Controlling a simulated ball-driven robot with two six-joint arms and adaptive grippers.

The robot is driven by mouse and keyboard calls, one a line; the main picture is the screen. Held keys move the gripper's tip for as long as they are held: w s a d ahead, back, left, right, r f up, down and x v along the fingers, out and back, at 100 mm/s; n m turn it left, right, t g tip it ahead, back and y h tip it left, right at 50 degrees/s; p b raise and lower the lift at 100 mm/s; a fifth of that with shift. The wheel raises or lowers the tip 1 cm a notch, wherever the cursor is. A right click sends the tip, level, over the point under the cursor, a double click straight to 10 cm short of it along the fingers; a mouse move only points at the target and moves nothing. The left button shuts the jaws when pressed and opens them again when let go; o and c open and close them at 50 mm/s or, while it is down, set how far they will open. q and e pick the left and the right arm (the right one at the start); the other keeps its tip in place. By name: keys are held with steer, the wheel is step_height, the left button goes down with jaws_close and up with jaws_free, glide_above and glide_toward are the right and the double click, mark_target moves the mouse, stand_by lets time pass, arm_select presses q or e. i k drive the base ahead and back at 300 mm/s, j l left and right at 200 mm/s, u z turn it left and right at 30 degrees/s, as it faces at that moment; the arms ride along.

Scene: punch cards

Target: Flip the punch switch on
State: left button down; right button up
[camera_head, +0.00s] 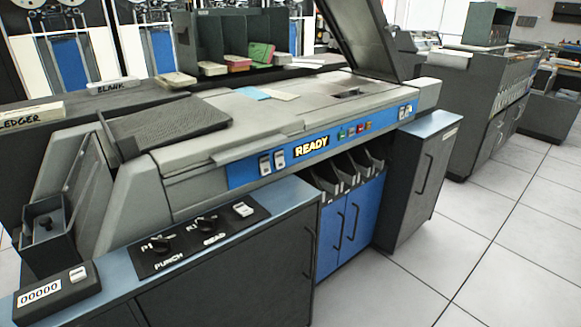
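A black control panel (185,262) lies on the blue-grey top of the low cabinet in front of the card machine. On it, a black knob (160,245) sits above the label "PUNCH". I take this knob as the punch switch; its setting is too small to tell. A second black knob (207,224) sits above a label that seems to say "READ". A white rocker switch (243,209) is at the panel's right end. Neither of my grippers nor my arms shows in the head view.
The grey card machine (140,205) with a blue "READY" strip (312,147) rises behind the panel. A small counter box (57,297) reading "00000" stands left of the panel. A dark bin (47,228) stands behind the box. Tiled floor (390,275) is clear at the right front.

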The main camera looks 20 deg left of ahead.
mark_target(265, 167)
steer(key=i+l+u, duration=0.1)
steer(key=i+l, duration=0.25)
steer(key=i+l+u, duration=0.1)
steer(key=i+l, duration=0.2)
steer(key=l, duration=0.3)
